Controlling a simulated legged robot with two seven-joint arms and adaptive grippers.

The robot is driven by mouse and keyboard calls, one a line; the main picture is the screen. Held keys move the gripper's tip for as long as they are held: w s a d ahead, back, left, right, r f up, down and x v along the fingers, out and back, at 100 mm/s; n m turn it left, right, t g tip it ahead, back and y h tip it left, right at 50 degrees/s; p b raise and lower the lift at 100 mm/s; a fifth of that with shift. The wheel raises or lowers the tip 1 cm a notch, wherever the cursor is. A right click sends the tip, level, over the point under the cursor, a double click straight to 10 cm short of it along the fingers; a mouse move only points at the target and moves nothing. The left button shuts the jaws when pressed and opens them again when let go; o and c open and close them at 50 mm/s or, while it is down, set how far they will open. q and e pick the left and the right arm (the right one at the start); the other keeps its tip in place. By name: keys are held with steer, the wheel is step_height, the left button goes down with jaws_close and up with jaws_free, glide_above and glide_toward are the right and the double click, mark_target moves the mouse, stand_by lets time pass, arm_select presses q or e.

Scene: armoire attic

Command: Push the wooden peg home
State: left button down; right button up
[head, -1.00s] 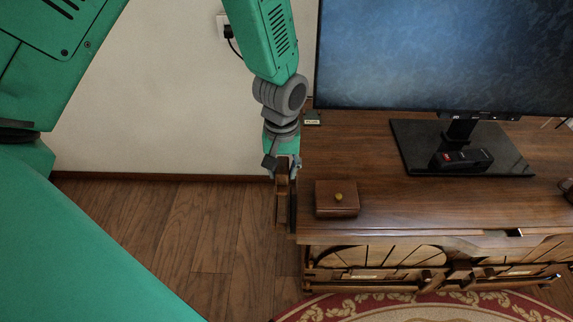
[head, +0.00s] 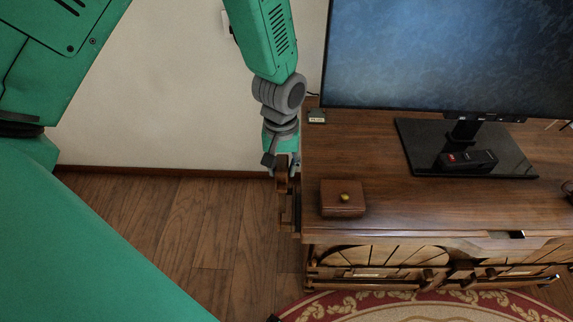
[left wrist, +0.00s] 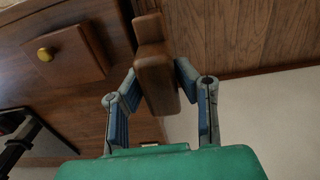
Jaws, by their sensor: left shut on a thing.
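My left gripper (head: 281,168) hangs beside the left end of the wooden cabinet (head: 400,202) in the head view. It is shut on a brown wooden piece (left wrist: 157,84), which I take to be the wooden peg. In the left wrist view the piece lies between both fingers, with a narrower end pointing up in the picture. In the head view the same piece (head: 282,187) shows below the fingers, close to the cabinet's side. I cannot tell whether it sits in a hole or touches the cabinet. My right gripper is not in view.
A small wooden box (head: 342,205) with a brass knob stands on the cabinet's top left. A screen (head: 450,50) on a black base (head: 410,140) stands behind, with a dark device (head: 467,160) on the base. Bare floor (head: 180,225) lies left; a red rug (head: 420,306) lies in front.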

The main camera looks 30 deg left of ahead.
arm_select(q)
steer(key=shift+a, duration=0.1)
steer(key=shift+d+r, duration=0.2)
steer(key=shift+d, duration=0.5)
steer(key=shift+a, duration=0.3)
steer(key=shift+a+f+p, duration=0.1)
steer(key=shift+a+p, duration=0.1)
steer(key=shift+p, duration=0.2)
steer(key=shift+d, duration=0.4)
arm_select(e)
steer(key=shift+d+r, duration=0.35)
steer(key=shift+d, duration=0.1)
arm_select(q)
steer(key=shift+a, duration=0.15)
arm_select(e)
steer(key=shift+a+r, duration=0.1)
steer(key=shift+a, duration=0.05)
arm_select(q)
steer(key=shift+p, duration=0.3)
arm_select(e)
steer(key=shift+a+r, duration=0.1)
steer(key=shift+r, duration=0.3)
arm_select(q)
steer(key=shift+d, duration=0.2)
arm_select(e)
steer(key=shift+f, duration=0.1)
